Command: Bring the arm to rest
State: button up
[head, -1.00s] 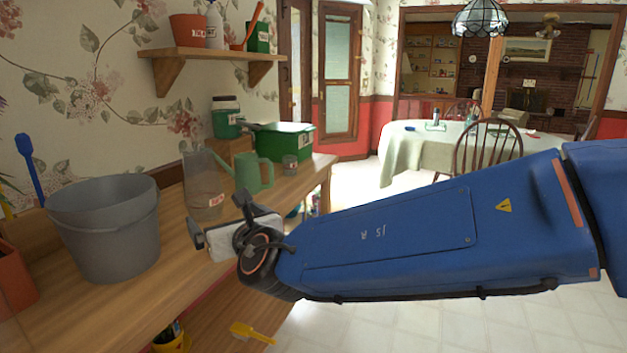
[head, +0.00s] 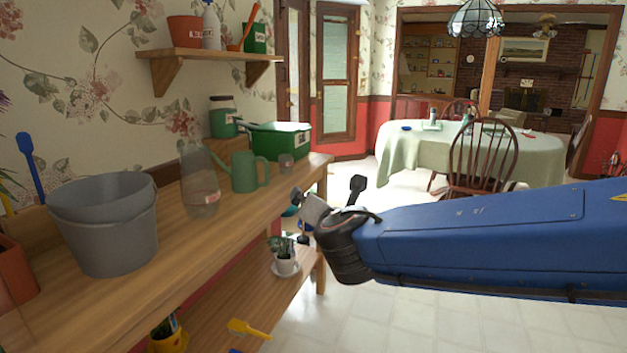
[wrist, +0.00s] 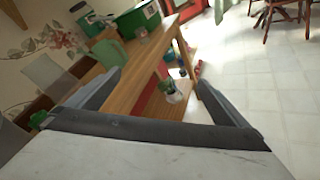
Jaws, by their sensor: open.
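My gripper (head: 328,199) is at the end of my blue arm, in the middle of the head view. It hangs over the floor, just right of the wooden bench (head: 130,262). In the wrist view its two grey fingers (wrist: 158,95) stand wide apart, with nothing between them. Past them I see the bench end and the pale tiled floor.
On the bench stand a grey bucket (head: 105,228), a clear bottle (head: 200,185), a green watering can (head: 247,172) and a green box (head: 282,140). A potted plant (head: 285,262) is on the lower shelf. Floor (head: 400,325) is free at right, before the dining table (head: 470,155).

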jog(key=s+d+f+m+g+h, duration=0.25)
jog(key=d+m, duration=0.35)
jog(key=d, duration=0.3)
jog(key=s+d+f+m+g+h, duration=0.1)
jog(key=s+d+f+m+h, duration=0.15)
jog(key=s+d+m, duration=0.4)
jog(key=s+d+f+m+g+h, duration=0.1)
jog(key=d+f+m+g, duration=0.2)
jog(key=d, duration=0.8)
jog(key=s+f+m+g+y, duration=0.2)
jog(key=s+f+m, duration=0.2)
jog(key=s+m, duration=0.3)
jog(key=s+f+m+g+y, duration=0.1)
jog(key=s+f+m, duration=0.4)
jog(key=s+m, duration=0.3)
jog(key=shift+s+d+g+y, duration=0.2)
jog(key=shift+s+g+y, duration=0.2)
jog(key=shift+s, duration=0.6)
